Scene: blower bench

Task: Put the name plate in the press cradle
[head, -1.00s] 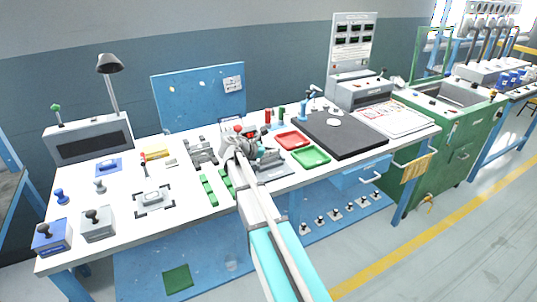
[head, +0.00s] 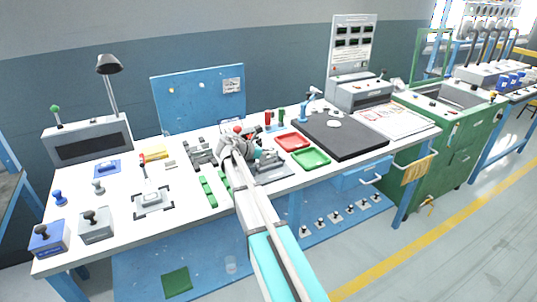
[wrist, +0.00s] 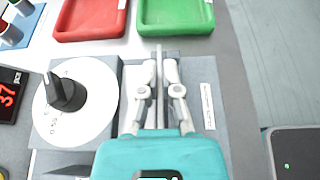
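My gripper (wrist: 159,88) points down over a grey block (wrist: 192,62) in the wrist view. A thin grey strip (wrist: 159,52), likely the name plate seen edge-on, stands between the two fingers. The fingers are close on both sides of it; I cannot tell if they touch it. In the head view my gripper (head: 262,155) is low over the same grey block (head: 276,173), and the plate cannot be made out. A grey fixture with a red-tipped lever (head: 152,202) sits at the left of the bench; I cannot tell for certain whether it is the press cradle.
A red tray (wrist: 90,17) and a green tray (wrist: 176,16) lie just beyond the block. A white dial with a black knob (wrist: 68,92) and a red display (wrist: 8,95) are on its left. Green blocks (head: 208,192) lie left of my arm in the head view.

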